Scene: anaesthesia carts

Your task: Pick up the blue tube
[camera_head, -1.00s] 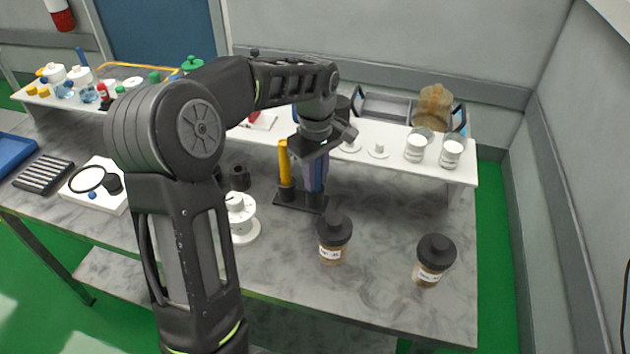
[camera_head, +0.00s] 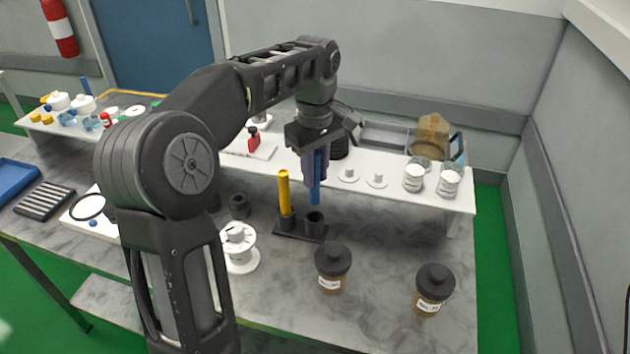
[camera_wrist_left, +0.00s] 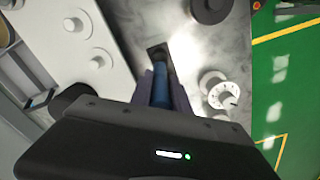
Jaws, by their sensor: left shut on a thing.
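The blue tube (camera_head: 316,183) is upright between the fingers of my left gripper (camera_head: 315,170), which is shut on it. The tube's lower end is clear above the black two-cup holder (camera_head: 301,232). A yellow tube (camera_head: 284,190) stands in the holder's left cup; the right cup (camera_head: 314,222) is empty. In the left wrist view the blue tube (camera_wrist_left: 160,88) shows between the fingers, with the dark holder beyond it. My right gripper is in neither view now.
A white raised shelf (camera_head: 390,187) runs behind the holder, with jars (camera_head: 414,178) on it. Two brown jars with black lids (camera_head: 332,268) stand in front at right. A white dial device (camera_head: 239,248) stands left of the holder.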

